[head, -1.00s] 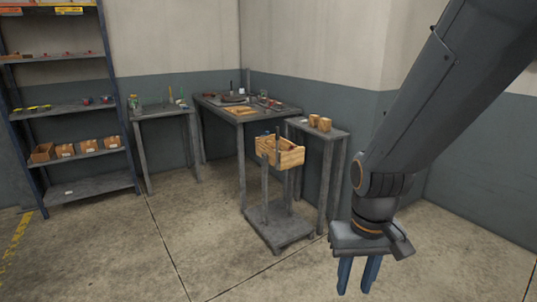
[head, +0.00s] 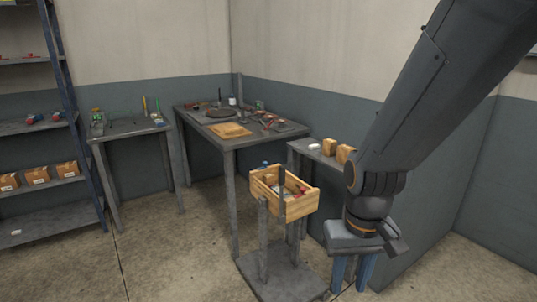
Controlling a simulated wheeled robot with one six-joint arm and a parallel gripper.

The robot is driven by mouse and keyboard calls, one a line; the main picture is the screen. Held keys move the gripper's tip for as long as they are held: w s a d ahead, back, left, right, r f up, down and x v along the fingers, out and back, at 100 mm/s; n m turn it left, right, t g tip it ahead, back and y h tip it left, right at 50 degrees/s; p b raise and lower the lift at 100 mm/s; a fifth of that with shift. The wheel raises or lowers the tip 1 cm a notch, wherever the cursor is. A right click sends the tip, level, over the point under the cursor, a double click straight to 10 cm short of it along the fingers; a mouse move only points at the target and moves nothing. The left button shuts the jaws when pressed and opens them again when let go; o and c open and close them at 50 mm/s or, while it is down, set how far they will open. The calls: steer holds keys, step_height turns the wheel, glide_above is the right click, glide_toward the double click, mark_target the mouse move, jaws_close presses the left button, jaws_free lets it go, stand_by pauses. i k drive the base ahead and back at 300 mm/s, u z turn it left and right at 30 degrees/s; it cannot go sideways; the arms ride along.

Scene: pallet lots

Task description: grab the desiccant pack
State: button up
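I cannot single out the desiccant pack for certain at this distance. A small white item (head: 317,149) lies on the narrow side table (head: 300,147), left of two brown blocks. Another small white item (head: 16,232) lies on the bottom board of the shelf at the left. My gripper (head: 351,279) hangs pointing down at the lower right, in front of the side table. Its two blue fingers stand apart with nothing between them. My arm covers the right part of the side table.
A wooden crate (head: 262,188) with mixed small items stands on a grey stand left of my gripper. Behind it is a workbench (head: 190,117) with tools and a wooden board. A smaller table (head: 125,128) and a shelf rack (head: 75,120) stand further left.

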mark_target(315, 146)
steer(key=i, duration=0.1)
steer(key=u, duration=2.6)
steer(key=k, duration=0.4)
steer(key=z, duration=3.6)
steer(key=i, duration=1.6)
steer(key=u, duration=0.4)
